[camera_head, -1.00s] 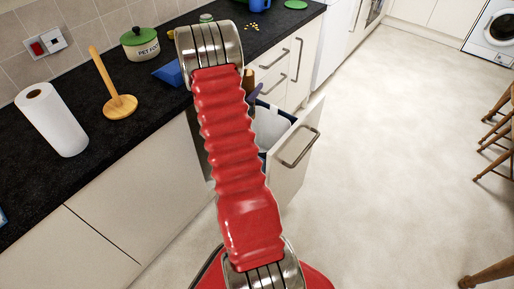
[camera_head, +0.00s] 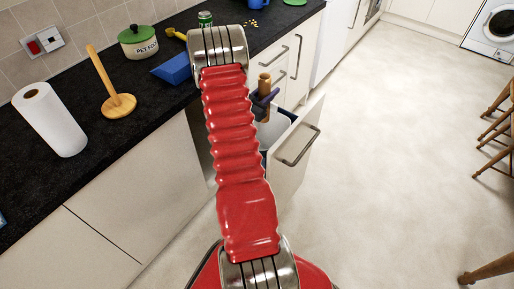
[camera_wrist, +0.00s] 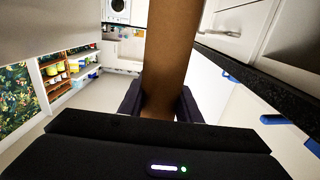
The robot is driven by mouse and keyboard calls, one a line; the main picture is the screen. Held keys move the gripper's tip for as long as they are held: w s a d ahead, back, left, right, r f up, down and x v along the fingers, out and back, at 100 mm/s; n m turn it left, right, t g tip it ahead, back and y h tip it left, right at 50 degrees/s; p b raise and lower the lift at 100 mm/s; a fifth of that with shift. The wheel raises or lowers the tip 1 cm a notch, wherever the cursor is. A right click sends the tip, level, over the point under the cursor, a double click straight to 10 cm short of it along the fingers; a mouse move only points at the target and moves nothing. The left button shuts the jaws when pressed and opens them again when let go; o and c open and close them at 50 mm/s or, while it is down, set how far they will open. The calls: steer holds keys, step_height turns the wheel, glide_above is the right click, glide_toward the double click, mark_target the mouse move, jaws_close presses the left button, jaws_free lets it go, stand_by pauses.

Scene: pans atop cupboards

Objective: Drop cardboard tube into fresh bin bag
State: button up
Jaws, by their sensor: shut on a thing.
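The brown cardboard tube (camera_head: 264,84) stands roughly upright in my gripper (camera_head: 264,100), whose dark fingers are shut on it. In the wrist view the tube (camera_wrist: 168,55) rises between the fingers of my gripper (camera_wrist: 160,103). In the head view the gripper and tube are above the open pull-out drawer (camera_head: 298,150). Inside the drawer a bin lined with a white bag (camera_head: 270,134) shows in part. My red arm hides its left side, and the depth of the gap between tube and bag is hard to judge.
The dark worktop (camera_head: 85,150) on the left carries a paper towel roll (camera_head: 50,120), a wooden holder (camera_head: 118,104), a blue object (camera_head: 172,70) and a green-lidded pet food pot (camera_head: 138,42). The floor (camera_head: 400,130) to the right is clear, with chairs (camera_head: 495,140) at its edge.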

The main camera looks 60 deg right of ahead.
steer(key=shift+f, duration=2)
steer(key=o, duration=1.1)
steer(key=shift+a, duration=0.15)
steer(key=a, duration=0.4)
steer(key=w+a, duration=0.1)
steer(key=a, duration=0.4)
steer(key=w+a, duration=0.1)
steer(key=a, duration=0.3)
steer(key=shift+w+a, duration=0.2)
steer(key=shift+w, duration=0.05)
